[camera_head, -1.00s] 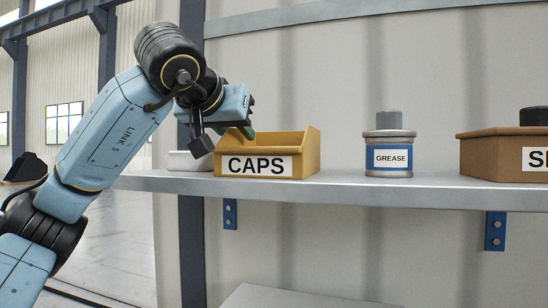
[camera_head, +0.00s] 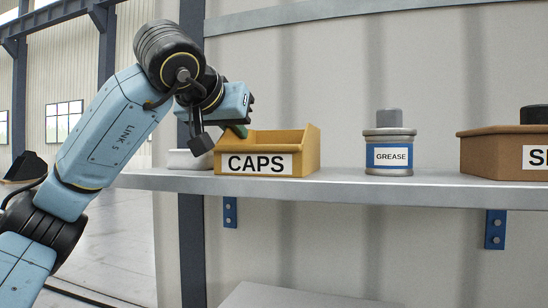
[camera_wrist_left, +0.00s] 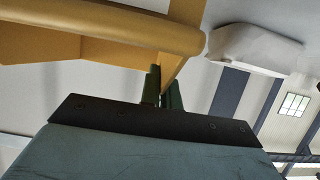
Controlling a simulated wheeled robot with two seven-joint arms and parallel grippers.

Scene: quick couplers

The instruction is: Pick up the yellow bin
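The yellow bin (camera_head: 305,154), labelled CAPS, stands on the grey metal shelf (camera_head: 345,188). My left gripper (camera_head: 238,131) reaches down to the bin's upper left rear side. In the left wrist view, the two green fingers (camera_wrist_left: 163,88) are close together with a thin yellow wall of the bin (camera_wrist_left: 110,25) between them, so the gripper appears shut on that wall. The bin's base seems to rest on the shelf. Its inside is mostly hidden by its front. My right gripper is not in view.
A pale, rounded item (camera_head: 188,160) lies just left of the bin; it also shows in the wrist view (camera_wrist_left: 255,48). A grease canister (camera_head: 390,140) stands to the right, then a brown box (camera_head: 488,153). Shelf between bin and canister is clear.

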